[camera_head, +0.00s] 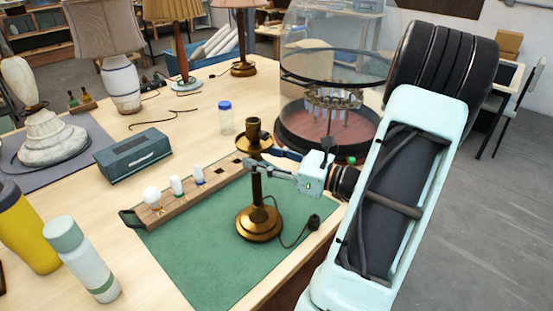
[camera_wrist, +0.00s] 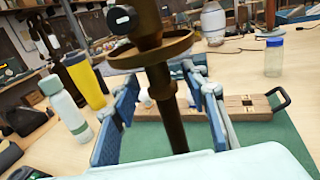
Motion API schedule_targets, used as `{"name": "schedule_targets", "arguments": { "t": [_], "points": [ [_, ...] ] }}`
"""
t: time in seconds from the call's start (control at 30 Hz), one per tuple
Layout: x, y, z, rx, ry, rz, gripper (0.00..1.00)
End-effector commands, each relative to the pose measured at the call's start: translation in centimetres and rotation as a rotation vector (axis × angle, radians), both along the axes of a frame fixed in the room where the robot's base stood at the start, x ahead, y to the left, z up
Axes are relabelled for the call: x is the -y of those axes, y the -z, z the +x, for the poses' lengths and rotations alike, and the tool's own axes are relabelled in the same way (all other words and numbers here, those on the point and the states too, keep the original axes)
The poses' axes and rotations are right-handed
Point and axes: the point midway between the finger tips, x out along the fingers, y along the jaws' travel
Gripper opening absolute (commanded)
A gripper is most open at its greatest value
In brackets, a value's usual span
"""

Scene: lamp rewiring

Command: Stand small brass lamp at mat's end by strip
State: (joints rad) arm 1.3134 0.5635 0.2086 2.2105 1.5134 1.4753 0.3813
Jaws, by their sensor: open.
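The small brass lamp (camera_head: 258,224) stands upright on the green mat (camera_head: 190,260), near the mat's right side, with its round base on the cloth. Its dark cord and plug (camera_head: 313,222) trail to the right of the base. The wooden strip (camera_head: 212,187) holding bulbs lies along the mat's far end, beyond the lamp. My gripper (camera_head: 262,168) is open at the upper stem, below the brass dish. In the wrist view the stem (camera_wrist: 170,110) stands between the blue fingers of my gripper (camera_wrist: 165,105), with visible gaps. The lamp's base is hidden there.
A glass dome (camera_head: 335,70) on a round dark base stands behind my wrist. A blue-capped jar (camera_head: 225,118) and a dark teal box (camera_head: 133,157) stand beyond the strip. A pale bottle (camera_head: 83,262) and a yellow bottle (camera_head: 25,232) are left of the mat.

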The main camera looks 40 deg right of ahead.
Motion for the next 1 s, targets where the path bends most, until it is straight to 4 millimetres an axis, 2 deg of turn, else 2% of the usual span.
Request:
{"name": "schedule_targets", "arguments": {
  "t": [0.2, 0.47, 0.83, 1.0],
  "points": [
    [-0.60, -0.02, 1.21, 0.000, 0.000, -0.001, 0.41],
    [-0.63, 0.00, 1.29, 0.001, 0.000, -0.002, 0.41],
    [-0.62, -0.01, 1.27, 0.001, 0.000, -0.002, 0.00],
    [-0.62, -0.02, 1.27, 0.001, 0.000, -0.002, 0.00]
  ]
}}
